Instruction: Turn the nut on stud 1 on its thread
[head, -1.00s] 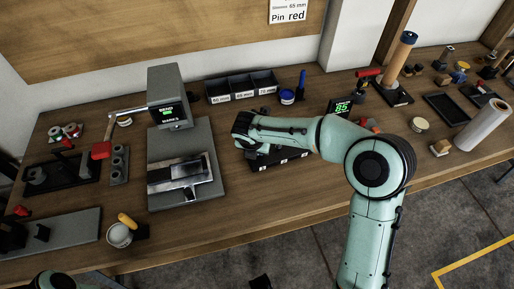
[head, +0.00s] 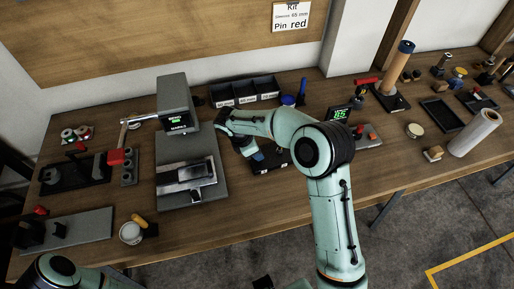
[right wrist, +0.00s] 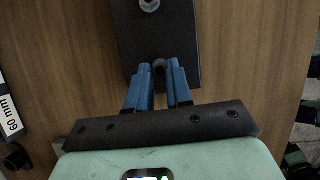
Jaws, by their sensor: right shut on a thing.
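My right gripper (head: 257,154) reaches down from its arm to a black stud plate (head: 268,169) with small white labels on the workbench. In the right wrist view its two blue fingers (right wrist: 159,84) stand close on either side of a small dark round nut (right wrist: 159,68) on the black plate (right wrist: 182,40). The fingers hide its sides, and its thread cannot be made out. A second stud with a light metal ring (right wrist: 149,4) shows at the top edge. My left arm (head: 58,270) shows at the bottom left; its gripper is out of view.
A grey press (head: 174,105) with a lit display stands left of the plate. Black bins (head: 244,91) stand behind my right arm. A small display (head: 338,114) and a grey box with a red button (head: 367,135) stand to the right. Bare bench lies in front.

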